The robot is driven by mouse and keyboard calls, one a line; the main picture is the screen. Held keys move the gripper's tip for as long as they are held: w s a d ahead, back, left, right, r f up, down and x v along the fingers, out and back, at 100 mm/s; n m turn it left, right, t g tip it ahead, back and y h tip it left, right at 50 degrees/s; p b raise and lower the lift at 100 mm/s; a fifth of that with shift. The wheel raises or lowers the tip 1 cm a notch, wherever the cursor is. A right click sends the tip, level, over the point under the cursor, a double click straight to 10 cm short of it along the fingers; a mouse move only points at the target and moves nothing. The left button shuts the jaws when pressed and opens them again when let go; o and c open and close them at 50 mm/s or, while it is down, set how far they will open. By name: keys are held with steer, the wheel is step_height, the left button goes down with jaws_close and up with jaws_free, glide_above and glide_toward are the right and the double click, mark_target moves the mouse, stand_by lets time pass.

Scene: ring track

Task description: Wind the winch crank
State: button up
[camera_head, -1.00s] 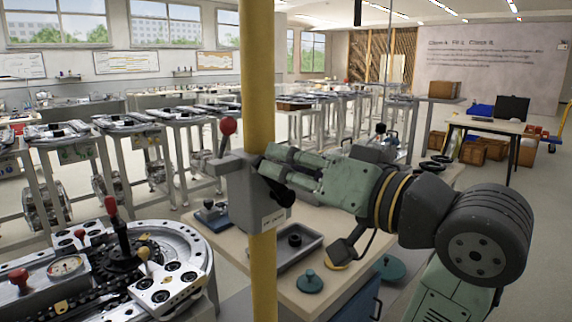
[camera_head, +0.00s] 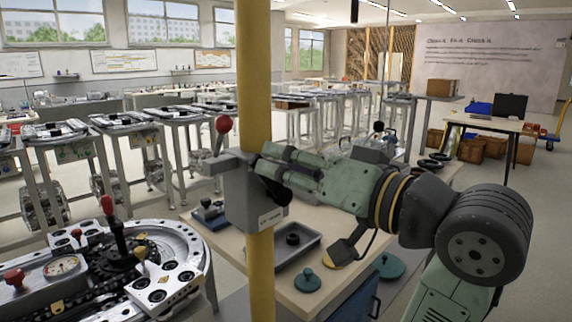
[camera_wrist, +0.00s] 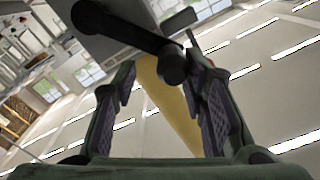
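The winch (camera_head: 240,190) is a grey box on a yellow post, with a red-knobbed lever (camera_head: 223,124) on its left. Its black crank (camera_head: 272,190) is partly hidden by my gripper in the head view. In the wrist view the crank arm (camera_wrist: 125,25) runs across the grey housing (camera_wrist: 110,45) to a round black handle end (camera_wrist: 173,66). My gripper (camera_head: 271,165) is at the winch's right side. The wrist view shows its fingers (camera_wrist: 162,80) spread apart, with the handle end between or just beyond the tips. No finger contact with it is visible.
The yellow post (camera_head: 256,60) stands close in front. A ring-shaped machine (camera_head: 110,270) is at lower left. A workbench (camera_head: 310,245) with a grey tray (camera_head: 298,262) and green lidded pieces is below my arm. Rows of benches fill the background.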

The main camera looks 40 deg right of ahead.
steer(key=shift+o, duration=0.7)
steer(key=s+d, duration=0.1)
steer(key=s, duration=1.1)
